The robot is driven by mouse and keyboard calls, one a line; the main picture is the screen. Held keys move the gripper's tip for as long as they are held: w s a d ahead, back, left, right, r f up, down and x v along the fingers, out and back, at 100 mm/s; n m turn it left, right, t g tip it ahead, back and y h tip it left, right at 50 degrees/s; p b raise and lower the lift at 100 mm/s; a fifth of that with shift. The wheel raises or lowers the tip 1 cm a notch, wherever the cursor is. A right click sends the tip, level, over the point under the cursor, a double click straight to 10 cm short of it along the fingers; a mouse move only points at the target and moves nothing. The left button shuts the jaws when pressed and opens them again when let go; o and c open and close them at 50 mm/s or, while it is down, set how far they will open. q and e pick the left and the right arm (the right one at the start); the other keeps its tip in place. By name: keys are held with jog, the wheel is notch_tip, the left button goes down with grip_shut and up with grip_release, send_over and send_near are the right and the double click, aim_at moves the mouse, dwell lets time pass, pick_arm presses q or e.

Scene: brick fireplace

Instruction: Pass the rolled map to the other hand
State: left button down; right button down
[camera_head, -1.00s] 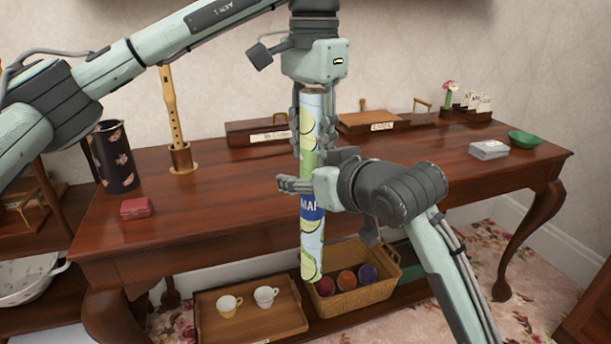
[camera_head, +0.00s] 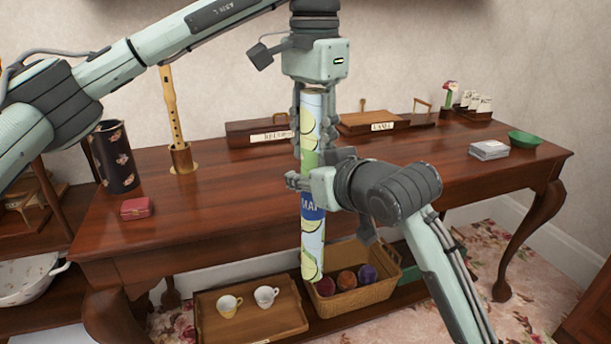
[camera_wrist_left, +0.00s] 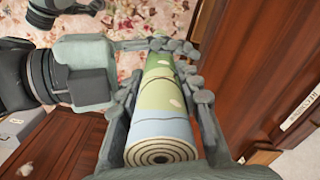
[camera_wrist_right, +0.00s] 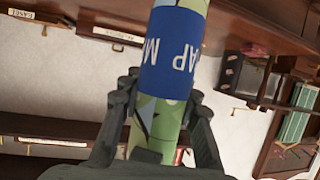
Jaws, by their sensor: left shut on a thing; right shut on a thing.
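The rolled map (camera_head: 312,245) is a long upright roll with a green and pale blue pattern and a blue label band. My left gripper (camera_head: 311,138) comes down from above and is shut on its upper part. The left wrist view shows the spiral end of the map (camera_wrist_left: 160,130) between its fingers. My right gripper (camera_head: 305,182) comes in from the lower right and is shut on the map lower down, just above the label. In the right wrist view the map (camera_wrist_right: 172,65) passes between its fingers (camera_wrist_right: 155,105). The map hangs clear in front of the table.
Below are a tray with cups (camera_head: 250,325) and a wicker basket of balls (camera_head: 365,298), near the map's lower end.

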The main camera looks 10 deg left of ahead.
pick_arm(q)
jog(key=c, duration=1)
grip_release()
jog(key=shift+r, duration=0.1)
